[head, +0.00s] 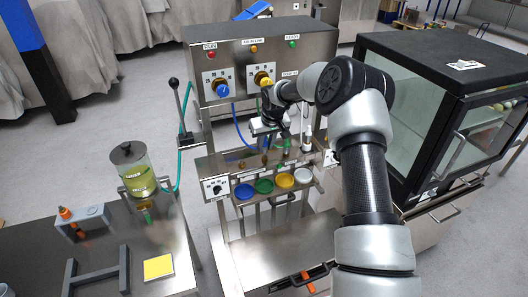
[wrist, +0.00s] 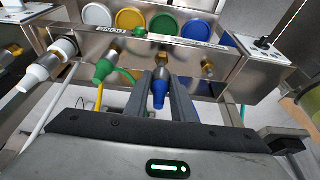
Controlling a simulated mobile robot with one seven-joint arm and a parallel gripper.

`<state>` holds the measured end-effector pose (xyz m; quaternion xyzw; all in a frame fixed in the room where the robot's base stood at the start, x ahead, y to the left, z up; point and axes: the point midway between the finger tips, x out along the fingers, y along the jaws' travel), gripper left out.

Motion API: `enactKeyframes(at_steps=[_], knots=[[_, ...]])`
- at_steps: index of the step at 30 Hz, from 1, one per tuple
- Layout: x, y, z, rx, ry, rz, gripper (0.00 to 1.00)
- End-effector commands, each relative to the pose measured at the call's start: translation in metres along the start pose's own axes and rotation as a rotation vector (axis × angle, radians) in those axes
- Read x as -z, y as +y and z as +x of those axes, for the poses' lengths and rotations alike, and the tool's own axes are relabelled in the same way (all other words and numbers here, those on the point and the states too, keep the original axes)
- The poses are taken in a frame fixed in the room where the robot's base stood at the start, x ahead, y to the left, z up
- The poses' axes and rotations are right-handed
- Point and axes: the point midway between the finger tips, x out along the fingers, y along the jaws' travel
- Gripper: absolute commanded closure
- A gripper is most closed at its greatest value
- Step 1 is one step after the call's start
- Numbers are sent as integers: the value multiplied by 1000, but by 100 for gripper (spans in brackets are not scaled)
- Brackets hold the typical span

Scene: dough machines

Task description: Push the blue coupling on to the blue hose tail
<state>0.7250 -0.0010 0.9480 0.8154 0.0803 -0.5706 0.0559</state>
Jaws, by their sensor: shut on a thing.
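In the wrist view, the blue coupling (wrist: 159,93) is between the two fingers of my gripper (wrist: 167,88), which is shut on it. Its metal end points away from me, towards the steel panel (wrist: 185,58). That end lines up with a fitting on the panel. I cannot tell whether it touches or sits on the hose tail, as the coupling covers the join. In the head view, my gripper (head: 268,126) is over the fittings behind the coloured cups, and hides the blue coupling. A blue hose (head: 237,137) hangs to its left.
A green coupling (wrist: 103,70) and a white coupling (wrist: 36,75) stand close on the left in the wrist view. A bare brass fitting (wrist: 208,69) is on the right. Coloured cups, including a blue one (head: 244,191), line the panel. A black-topped cabinet (head: 437,58) stands right.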

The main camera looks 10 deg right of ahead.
Motion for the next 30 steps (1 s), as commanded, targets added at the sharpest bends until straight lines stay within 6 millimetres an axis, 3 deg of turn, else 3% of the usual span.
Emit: enactKeyframes(at_steps=[18, 30], knots=[[21, 0, -56, -1, 1, 0, 100], [21, 0, -56, -1, 1, -1, 100]])
